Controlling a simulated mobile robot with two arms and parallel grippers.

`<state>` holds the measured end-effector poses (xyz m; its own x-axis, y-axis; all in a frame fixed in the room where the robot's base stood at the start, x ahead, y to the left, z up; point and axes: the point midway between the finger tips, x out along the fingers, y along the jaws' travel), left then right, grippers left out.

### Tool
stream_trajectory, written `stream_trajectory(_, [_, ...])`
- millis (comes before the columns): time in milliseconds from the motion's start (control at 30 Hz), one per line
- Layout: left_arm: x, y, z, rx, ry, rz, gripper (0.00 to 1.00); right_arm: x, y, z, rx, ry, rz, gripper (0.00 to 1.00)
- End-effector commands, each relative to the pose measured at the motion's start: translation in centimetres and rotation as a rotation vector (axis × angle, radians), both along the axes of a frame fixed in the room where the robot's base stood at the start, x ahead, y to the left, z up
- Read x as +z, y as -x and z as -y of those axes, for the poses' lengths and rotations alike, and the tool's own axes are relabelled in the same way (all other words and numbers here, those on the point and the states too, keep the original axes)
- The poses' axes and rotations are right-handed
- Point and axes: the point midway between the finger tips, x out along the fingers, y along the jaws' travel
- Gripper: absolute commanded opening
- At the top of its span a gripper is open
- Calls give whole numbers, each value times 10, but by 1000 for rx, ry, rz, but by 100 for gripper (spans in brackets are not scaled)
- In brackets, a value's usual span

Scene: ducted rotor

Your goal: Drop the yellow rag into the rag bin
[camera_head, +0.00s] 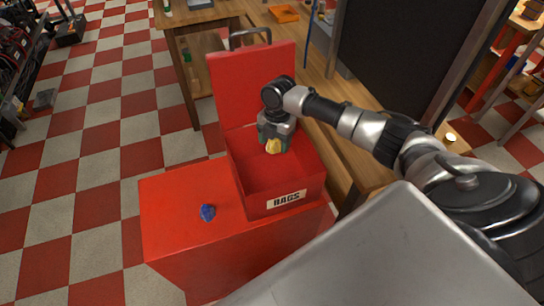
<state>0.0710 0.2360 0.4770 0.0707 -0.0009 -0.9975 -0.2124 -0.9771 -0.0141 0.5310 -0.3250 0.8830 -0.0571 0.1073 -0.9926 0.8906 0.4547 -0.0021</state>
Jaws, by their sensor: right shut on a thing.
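The yellow rag (273,146) is a small crumpled piece between the fingers of my right gripper (273,141). The gripper is shut on it and points down over the opening of the rag bin (270,205). The bin is a red open box with a "RAGS" label on its front and a raised red lid at its back. The rag shows against the bin's inside. I cannot tell its exact height over the bin floor. My left gripper is not in view.
The bin stands on a red cabinet (170,205); a blue crumpled rag (207,212) lies on its top, left of the bin. A wooden workbench (345,165) is behind and right. A grey surface fills the lower right.

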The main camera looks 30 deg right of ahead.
Motion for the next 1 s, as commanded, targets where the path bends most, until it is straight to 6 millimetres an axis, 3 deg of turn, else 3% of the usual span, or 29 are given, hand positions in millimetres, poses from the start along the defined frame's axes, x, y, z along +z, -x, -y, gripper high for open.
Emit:
stream_trajectory(133, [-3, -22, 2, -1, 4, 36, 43, -5, 0, 0, 0, 0, 0, 45])
stream_trajectory(300, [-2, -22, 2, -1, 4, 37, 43, -4, 0, 0, 0, 0, 0, 45])
stream_trajectory(333, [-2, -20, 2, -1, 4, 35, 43, -4, 0, 0, 0, 0, 0, 67])
stream_trajectory(500, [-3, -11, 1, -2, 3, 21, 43, -4, 0, 0, 0, 0, 0, 93])
stream_trajectory(833, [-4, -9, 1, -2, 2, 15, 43, -1, 0, 0, 0, 0, 1, 94])
stream_trajectory(1000, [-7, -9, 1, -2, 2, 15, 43, 21, -2, 3, 2, 1, 4, 94])
